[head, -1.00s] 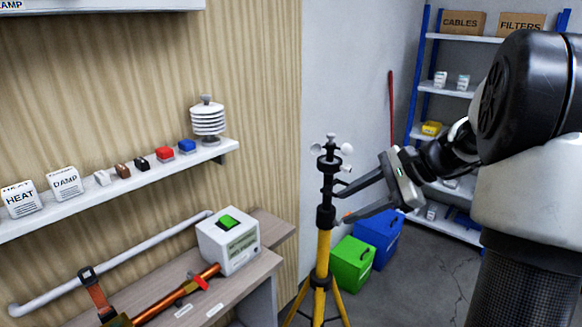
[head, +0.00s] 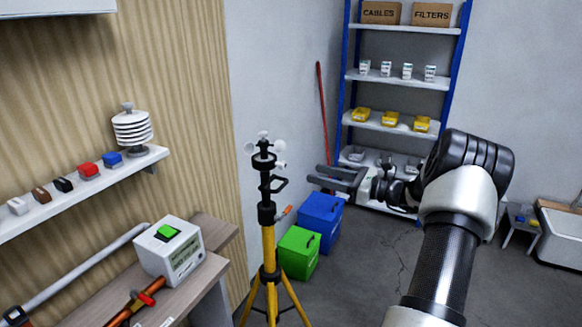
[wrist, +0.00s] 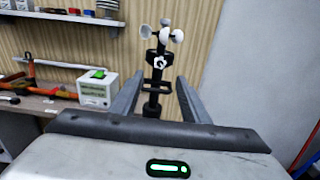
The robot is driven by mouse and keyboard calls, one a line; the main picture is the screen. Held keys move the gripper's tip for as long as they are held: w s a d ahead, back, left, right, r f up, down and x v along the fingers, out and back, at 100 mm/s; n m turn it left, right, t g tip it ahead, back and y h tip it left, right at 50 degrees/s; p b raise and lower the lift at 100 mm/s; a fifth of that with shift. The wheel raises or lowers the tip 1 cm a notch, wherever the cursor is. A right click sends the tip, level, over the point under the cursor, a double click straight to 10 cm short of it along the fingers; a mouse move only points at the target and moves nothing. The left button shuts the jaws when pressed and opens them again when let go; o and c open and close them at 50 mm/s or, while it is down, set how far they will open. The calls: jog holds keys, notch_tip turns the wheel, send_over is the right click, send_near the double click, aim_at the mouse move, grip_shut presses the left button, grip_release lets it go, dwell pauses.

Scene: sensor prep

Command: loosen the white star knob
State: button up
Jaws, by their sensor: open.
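The white star knob (wrist: 159,62) sits on the black upper part of the sensor mast (wrist: 152,85) in the wrist view, facing my gripper, just below the cup rotor (wrist: 166,34).
A bench with a white box with a green button (head: 170,250) and a wall shelf (head: 80,190) with small blocks are left of the tripod. Green (head: 298,253) and blue (head: 320,220) bins stand behind it. A blue-framed rack (head: 400,78) is at the back.

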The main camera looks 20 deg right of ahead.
aim_at(285, 167)
jog(key=p+x, duration=0.1)
jog(key=x, duration=0.9)
jog(key=shift+c, duration=0.3)
jog(key=c, duration=1)
